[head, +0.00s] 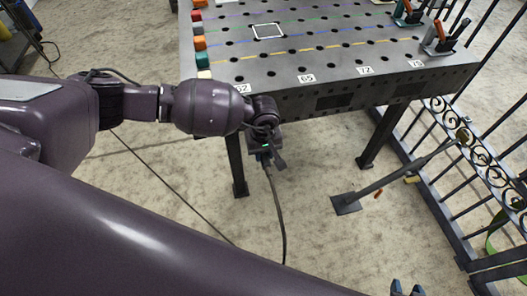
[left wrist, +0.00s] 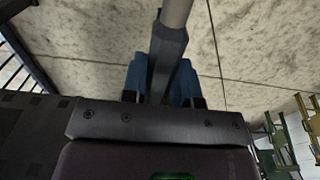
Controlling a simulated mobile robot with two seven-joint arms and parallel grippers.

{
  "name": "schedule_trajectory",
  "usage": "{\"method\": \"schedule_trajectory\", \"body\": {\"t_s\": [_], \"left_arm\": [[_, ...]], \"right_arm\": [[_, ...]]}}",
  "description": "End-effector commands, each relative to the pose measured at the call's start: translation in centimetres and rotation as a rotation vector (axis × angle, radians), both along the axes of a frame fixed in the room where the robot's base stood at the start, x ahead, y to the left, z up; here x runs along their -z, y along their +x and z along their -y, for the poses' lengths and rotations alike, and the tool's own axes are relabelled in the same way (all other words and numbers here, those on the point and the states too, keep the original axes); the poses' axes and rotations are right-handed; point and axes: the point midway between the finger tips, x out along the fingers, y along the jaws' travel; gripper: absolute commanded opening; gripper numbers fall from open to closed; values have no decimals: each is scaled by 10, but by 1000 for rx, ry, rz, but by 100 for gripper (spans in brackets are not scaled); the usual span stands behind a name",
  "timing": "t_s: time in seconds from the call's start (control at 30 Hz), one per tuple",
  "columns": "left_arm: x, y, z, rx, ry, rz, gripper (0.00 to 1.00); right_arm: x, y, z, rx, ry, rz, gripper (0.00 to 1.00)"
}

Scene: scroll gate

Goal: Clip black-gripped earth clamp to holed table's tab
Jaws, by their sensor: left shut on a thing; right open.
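The holed table (head: 330,72) is a dark grey steel bench with rows of holes and number labels, at the top of the head view. I cannot pick out its tab. My left gripper (head: 264,152) is below the table's front edge, apart from it. It is shut on the earth clamp, whose dark grip (left wrist: 167,55) lies between the blue fingers in the left wrist view. A dark cable hangs from it in the head view. The clamp's jaws are not clear. My right gripper (head: 407,288) is open and empty at the bottom edge, mostly out of frame.
A black scroll railing (head: 475,150) stands at the right. A dark bar on a flat foot (head: 346,204) slants up towards it. Coloured blocks (head: 199,43) line the table's left edge; toggle clamps (head: 438,42) sit at its back right. The floor below the gripper is mostly clear.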

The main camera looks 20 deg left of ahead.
Motion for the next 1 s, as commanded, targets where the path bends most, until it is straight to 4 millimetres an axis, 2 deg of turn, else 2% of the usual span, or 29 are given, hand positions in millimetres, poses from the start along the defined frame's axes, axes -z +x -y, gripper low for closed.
{"method": "schedule_trajectory", "body": {"t_s": [0.83,0.87,1.0], "left_arm": [[-1,4,-3,0,0,1,0],[-1,4,-3,0,0,1,29],[-1,4,-3,0,0,1,50]], "right_arm": [[7,-11,2,5,-1,-22,43],[7,-10,2,5,-1,-21,43],[6,-9,1,4,0,-18,43]]}}
